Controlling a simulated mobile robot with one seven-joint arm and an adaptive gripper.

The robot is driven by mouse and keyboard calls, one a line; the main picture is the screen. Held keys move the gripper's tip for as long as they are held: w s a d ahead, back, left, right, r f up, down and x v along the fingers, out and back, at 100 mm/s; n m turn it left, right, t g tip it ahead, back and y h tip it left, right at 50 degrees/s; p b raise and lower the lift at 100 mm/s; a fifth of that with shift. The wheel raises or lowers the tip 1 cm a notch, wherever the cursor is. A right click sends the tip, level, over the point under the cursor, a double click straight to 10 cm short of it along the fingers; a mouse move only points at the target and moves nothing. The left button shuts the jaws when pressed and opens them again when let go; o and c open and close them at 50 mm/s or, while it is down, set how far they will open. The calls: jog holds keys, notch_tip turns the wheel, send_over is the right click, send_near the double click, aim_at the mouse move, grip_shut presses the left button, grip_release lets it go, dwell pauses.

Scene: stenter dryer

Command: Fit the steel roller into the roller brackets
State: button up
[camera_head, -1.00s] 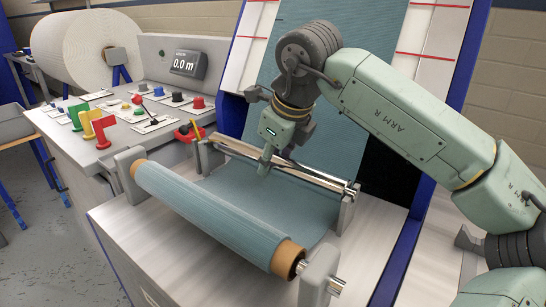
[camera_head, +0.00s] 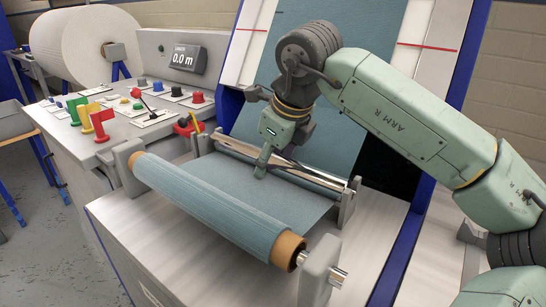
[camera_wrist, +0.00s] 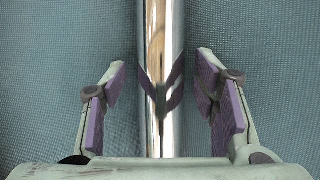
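The steel roller (camera_head: 310,177) is a shiny bar lying across the blue fabric in the head view. Its right end is at the top of the right roller bracket (camera_head: 346,207); its left end is near the left roller bracket (camera_head: 205,143). I cannot tell how deeply either end sits. My gripper (camera_head: 262,168) points down over the roller's middle. In the wrist view, the roller (camera_wrist: 162,40) runs between the fingers of my gripper (camera_wrist: 163,90). The purple pads stand apart from it on both sides, with fabric showing in the gaps. The gripper is open.
A blue fabric roll (camera_head: 205,203) on an orange core lies in front, held by grey supports (camera_head: 318,270). A control panel (camera_head: 150,122) with coloured knobs and levers stands at left. Blue fabric (camera_head: 330,100) rises up the sloped panel behind.

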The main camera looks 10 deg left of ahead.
dwell(0.3)
jog(key=v, duration=1.2)
